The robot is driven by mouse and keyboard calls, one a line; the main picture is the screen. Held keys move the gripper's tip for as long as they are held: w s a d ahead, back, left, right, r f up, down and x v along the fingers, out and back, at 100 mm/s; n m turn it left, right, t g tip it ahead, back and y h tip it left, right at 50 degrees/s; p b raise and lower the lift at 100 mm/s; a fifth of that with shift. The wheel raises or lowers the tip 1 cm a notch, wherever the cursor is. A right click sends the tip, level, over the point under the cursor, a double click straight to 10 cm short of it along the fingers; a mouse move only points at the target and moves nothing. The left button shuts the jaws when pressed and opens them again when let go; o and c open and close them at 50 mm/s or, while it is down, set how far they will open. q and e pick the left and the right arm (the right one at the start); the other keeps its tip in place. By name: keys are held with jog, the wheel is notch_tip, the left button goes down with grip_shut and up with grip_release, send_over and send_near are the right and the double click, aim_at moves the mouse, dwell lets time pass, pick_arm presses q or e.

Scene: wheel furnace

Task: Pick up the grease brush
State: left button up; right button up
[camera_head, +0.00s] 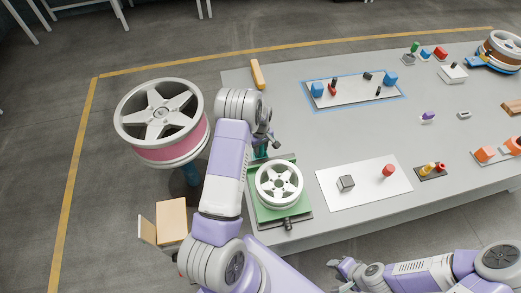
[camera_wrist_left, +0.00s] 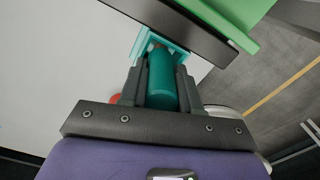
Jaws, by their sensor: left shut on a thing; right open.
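The grease brush shows in the left wrist view as a dark teal round handle (camera_wrist_left: 162,80) between my left fingers. In the head view only a small teal part (camera_head: 260,151) shows under my left wrist, beside the green wheel stand. My left gripper (camera_wrist_left: 160,90) is shut on the handle; it also shows in the head view (camera_head: 268,143), partly hidden by its arm. A light teal frame (camera_wrist_left: 146,40) surrounds the handle's far end; I cannot tell whether they touch. The bristles are hidden. My right gripper (camera_head: 345,267) is open and empty, off the table's front edge.
A silver wheel (camera_head: 279,185) lies on the green stand (camera_head: 262,213) close to my left gripper. A larger pink-banded wheel (camera_head: 160,125) stands left of the table. A white board (camera_head: 350,193) holds a grey cube and a red piece. The grey table's middle (camera_head: 340,135) is clear.

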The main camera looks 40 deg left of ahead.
pick_arm(q)
jog(key=shift+c, duration=0.8)
notch_tip(320, 180, up, 9)
jog(key=shift+f, duration=0.1)
jog(key=w+a+r+t+y+b, duration=0.1)
jog(key=w+a+r+t+b, duration=0.1)
jog(key=w+a+t+b, duration=0.65)
jog(key=shift+s+a+f+g, duration=0.25)
jog(key=shift+a+f+g, duration=0.15)
jog(key=shift+f+g, duration=0.5)
jog(key=shift+s+a+f+g, duration=0.3)
jog(key=shift+f+g, duration=0.35)
jog(key=shift+f, duration=0.45)
jog(key=shift+s+a+f+g, duration=0.2)
jog(key=shift+a+f+g, duration=0.25)
jog(key=shift+f+g, duration=0.45)
jog(key=shift+f+b, duration=0.55)
jog(key=shift+f, duration=0.25)
notch_tip(320, 180, up, 7)
jog(key=p, duration=0.4)
dwell(0.3)
